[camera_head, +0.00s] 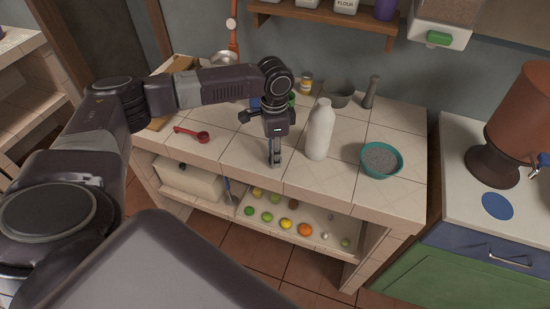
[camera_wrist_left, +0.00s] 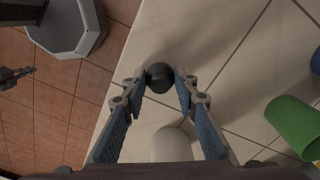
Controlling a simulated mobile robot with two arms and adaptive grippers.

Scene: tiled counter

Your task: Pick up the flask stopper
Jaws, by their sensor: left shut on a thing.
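My left gripper (camera_head: 275,160) points down over the front part of the tiled counter. In the left wrist view its fingertips (camera_wrist_left: 160,82) are closed around a small, dark, round stopper (camera_wrist_left: 159,74). In the head view the fingers hide the stopper. A white bottle (camera_head: 320,132) stands upright on the counter just right of the gripper. A pale rounded shape, probably this bottle, shows low in the left wrist view (camera_wrist_left: 172,146). A part that looks like my right gripper (camera_wrist_left: 18,74) shows at the left edge there, too small to judge its fingers.
A teal bowl of grey grains (camera_head: 381,160) stands to the right, a red spoon (camera_head: 192,134) lies left. A green cup (camera_wrist_left: 293,124), a grey mortar (camera_head: 337,95) and a pestle (camera_head: 371,92) stand behind. Several fruits lie on the shelf (camera_head: 300,213) below. The front edge is near.

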